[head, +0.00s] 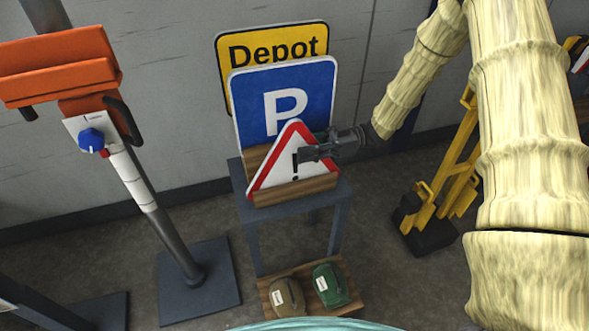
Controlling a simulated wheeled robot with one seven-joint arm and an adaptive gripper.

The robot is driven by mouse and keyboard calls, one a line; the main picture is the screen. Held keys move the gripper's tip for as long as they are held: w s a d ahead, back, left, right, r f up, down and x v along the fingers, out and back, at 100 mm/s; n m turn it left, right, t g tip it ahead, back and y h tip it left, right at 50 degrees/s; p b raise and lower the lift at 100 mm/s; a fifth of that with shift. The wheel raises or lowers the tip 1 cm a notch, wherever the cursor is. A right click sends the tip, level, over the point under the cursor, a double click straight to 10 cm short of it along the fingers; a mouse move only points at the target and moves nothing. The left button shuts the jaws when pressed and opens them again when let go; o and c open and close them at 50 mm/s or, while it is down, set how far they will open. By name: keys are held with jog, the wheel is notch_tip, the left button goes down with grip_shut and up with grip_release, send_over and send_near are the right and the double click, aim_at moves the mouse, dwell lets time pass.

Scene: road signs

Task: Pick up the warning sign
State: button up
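The warning sign (275,176) is a white triangle with a red border and a black exclamation mark. It stands upright in front of the blue P sign, at the wooden holder (300,191) on a small grey stand. My gripper (309,153) reaches in from the right at the sign's right side. The far side of the gripper and the back of the sign are hidden.
The blue P sign (310,88) and yellow Depot sign (270,42) stand close behind. Two bags (330,285) lie on the stand's low shelf. An orange-topped post (148,187) is at left, a yellow frame (457,165) at right, and a wall (180,90) behind.

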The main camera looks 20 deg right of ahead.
jog(key=shift+a, duration=0.3)
grip_shut()
notch_tip(320, 180, up, 10)
jog(key=shift+p, duration=0.75)
